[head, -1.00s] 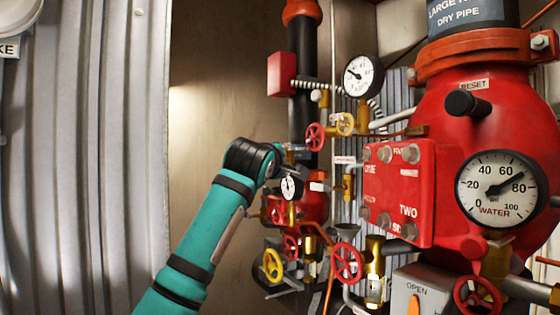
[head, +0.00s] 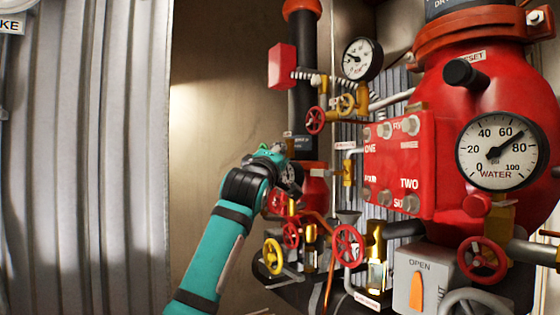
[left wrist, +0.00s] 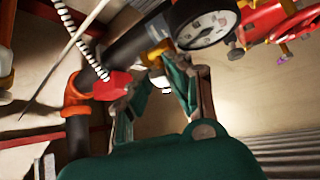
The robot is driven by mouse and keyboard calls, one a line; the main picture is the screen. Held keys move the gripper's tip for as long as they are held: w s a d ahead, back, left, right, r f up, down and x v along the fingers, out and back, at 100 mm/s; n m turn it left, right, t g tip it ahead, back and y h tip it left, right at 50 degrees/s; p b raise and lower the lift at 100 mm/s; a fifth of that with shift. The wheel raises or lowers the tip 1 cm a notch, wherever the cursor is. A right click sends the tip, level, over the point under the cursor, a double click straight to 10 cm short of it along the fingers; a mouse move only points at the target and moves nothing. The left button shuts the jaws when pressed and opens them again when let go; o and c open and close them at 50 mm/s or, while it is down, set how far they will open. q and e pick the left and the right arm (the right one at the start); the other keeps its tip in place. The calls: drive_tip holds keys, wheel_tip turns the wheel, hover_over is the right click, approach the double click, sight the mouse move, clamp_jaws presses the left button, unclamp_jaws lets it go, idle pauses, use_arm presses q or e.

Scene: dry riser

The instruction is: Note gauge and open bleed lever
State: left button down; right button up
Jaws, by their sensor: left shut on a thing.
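My left gripper (head: 278,158) is at the black riser pipe (head: 302,110), just above the lower red valve body. In the left wrist view its two green fingers (left wrist: 158,92) close around a small part by a brass fitting (left wrist: 155,52), which looks to be the bleed lever; its shape is mostly hidden. A round gauge (left wrist: 207,24) is close beside the fingers there; its reading is unclear. The large WATER gauge (head: 502,165) points to about 70. A white gauge (head: 362,59) hangs higher up. My right gripper is not in view.
Close around the gripper are red handwheels (head: 347,244), a yellow handwheel (head: 273,257) and brass pipework. A red plate (head: 400,165) and a grey OPEN box (head: 420,285) with an orange handle stand at right. The bare tan wall (head: 215,120) at left is free.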

use_arm(q)
drive_tip(key=shift+w+a+f+m+t+h, duration=0.1)
drive_tip(key=shift+f+m+t+h, duration=0.15)
drive_tip(key=shift+m, duration=0.3)
drive_tip(key=shift+w+a+f+m+t+h, duration=0.1)
drive_tip(key=shift+m+t+h, duration=0.25)
drive_tip(key=shift+m, duration=0.2)
drive_tip(key=c, duration=1.3)
unclamp_jaws()
drive_tip(key=shift+d, duration=0.1)
drive_tip(key=v, duration=1.2)
